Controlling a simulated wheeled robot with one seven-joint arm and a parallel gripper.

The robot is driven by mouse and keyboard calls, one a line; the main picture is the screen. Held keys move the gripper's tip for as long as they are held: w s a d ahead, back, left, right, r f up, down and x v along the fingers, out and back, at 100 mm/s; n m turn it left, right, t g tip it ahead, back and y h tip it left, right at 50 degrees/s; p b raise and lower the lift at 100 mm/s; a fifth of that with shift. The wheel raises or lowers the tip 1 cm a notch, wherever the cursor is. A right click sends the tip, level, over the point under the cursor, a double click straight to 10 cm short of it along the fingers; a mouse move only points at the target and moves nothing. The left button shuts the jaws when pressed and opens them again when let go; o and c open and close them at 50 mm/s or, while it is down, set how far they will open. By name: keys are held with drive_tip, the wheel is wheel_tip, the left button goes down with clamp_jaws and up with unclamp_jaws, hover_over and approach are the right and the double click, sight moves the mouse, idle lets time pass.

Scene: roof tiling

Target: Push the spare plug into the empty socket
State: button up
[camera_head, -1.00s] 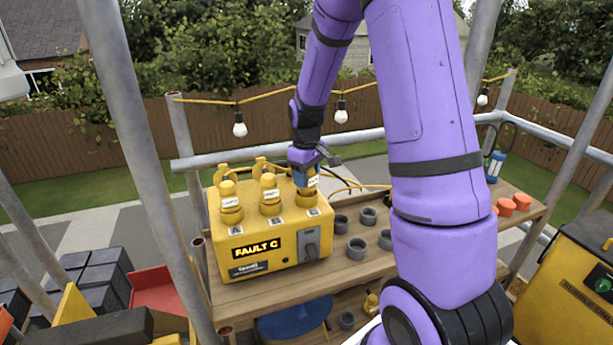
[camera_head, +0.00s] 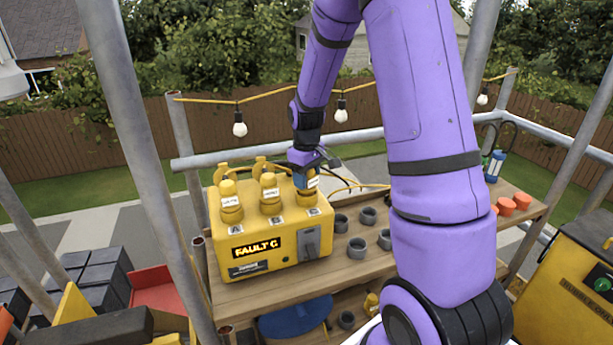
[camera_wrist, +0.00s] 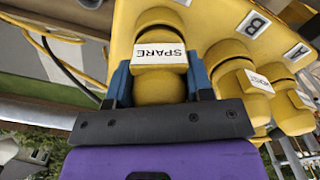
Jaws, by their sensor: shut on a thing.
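The yellow plug labelled SPARE (camera_wrist: 158,88) is upside down in the wrist view, between the two blue fingers of my gripper (camera_wrist: 160,82). My gripper (camera_head: 307,182) is shut on it at the right end of the yellow box (camera_head: 226,262), above the third socket position, behind its label (camera_head: 314,211). The plug's far end meets or nearly meets the box top; I cannot tell how deep it sits. Two other yellow plugs, left (camera_head: 231,203) and middle (camera_head: 270,193), stand upright behind labels A and B. The box's display (camera_head: 257,249) reads FAULT C.
A grey lever switch (camera_head: 312,243) is on the box front. Several grey rings (camera_head: 357,247) lie right of the box on the wooden bench (camera_head: 262,294). Orange pieces (camera_head: 521,201) lie at the bench's right end. Yellow cables (camera_head: 345,183) run behind my gripper.

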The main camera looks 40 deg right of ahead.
drive_tip(key=shift+f, duration=0.3)
drive_tip(key=o, duration=0.8)
drive_tip(key=shift+c, duration=0.2)
drive_tip(key=shift+r, duration=5.5)
